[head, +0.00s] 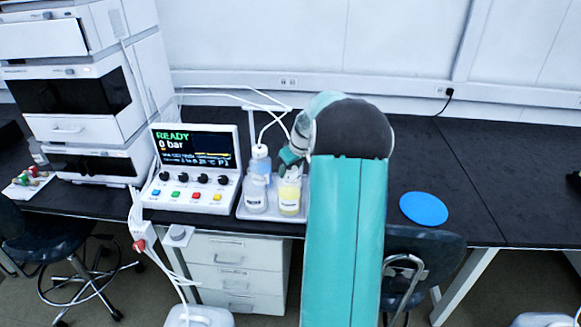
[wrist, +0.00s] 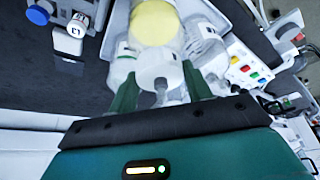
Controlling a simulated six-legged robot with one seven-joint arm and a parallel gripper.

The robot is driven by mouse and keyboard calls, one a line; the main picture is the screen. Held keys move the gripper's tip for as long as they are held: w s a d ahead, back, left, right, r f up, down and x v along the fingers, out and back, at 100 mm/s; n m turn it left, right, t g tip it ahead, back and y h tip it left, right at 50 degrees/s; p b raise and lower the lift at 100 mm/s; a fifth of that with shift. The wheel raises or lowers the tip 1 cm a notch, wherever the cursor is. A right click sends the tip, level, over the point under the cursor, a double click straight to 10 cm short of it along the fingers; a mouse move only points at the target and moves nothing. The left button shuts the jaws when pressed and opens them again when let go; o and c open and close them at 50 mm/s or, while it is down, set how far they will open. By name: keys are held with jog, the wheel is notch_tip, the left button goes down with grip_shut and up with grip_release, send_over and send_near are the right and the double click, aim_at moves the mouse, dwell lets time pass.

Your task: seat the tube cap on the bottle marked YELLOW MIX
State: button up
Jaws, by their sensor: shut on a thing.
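The bottle with yellow contents (head: 290,196) stands at the front right of a small white tray (head: 243,213) in the head view. Its label is too small to read. In the wrist view its yellow contents (wrist: 154,22) show beyond the fingertips. My gripper (head: 289,158) is just above this bottle in the head view. In the wrist view my gripper (wrist: 160,86) is shut on a whitish tube cap (wrist: 158,68), one green finger on each side. The cap overlaps the bottle in that view; I cannot tell whether they touch. My arm hides the tray's right end.
A clear bottle (head: 255,197) stands left of the yellow one. A blue-capped bottle (head: 260,165) with white tubes stands behind. A control console (head: 195,168) is left of the tray. A blue disc (head: 424,208) lies on the dark bench, which is clear around it.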

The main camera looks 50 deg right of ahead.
jog(key=shift+f, duration=0.2)
jog(key=o, duration=1.5)
jog(key=shift+c, duration=0.2)
jog(key=shift+r, duration=3.45)
